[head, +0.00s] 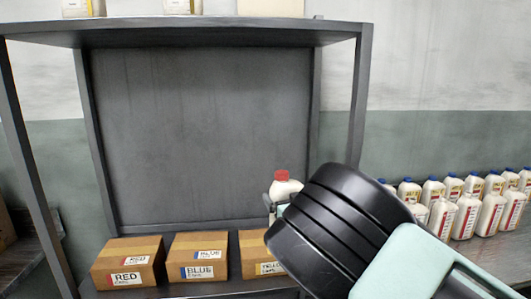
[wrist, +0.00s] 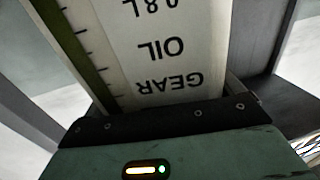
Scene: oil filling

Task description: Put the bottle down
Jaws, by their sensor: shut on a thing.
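The bottle is white with a red cap (head: 282,176). In the head view its upper part shows, roughly upright, behind my dark arm, which hides its lower part. In the wrist view its pale label (wrist: 170,50) reads GEAR OIL and 0.8 L upside down, beside a dark green strip with tick marks. My gripper (head: 275,206) is shut on the bottle, with a small part of it showing beside the bottle in the head view. The fingertips are hidden in the wrist view. I cannot tell whether the bottle's base touches the shelf.
A dark metal shelf (head: 215,234) frames the view. Many white bottles (head: 490,214) stand in rows at the right. More containers stand on the top board (head: 200,30).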

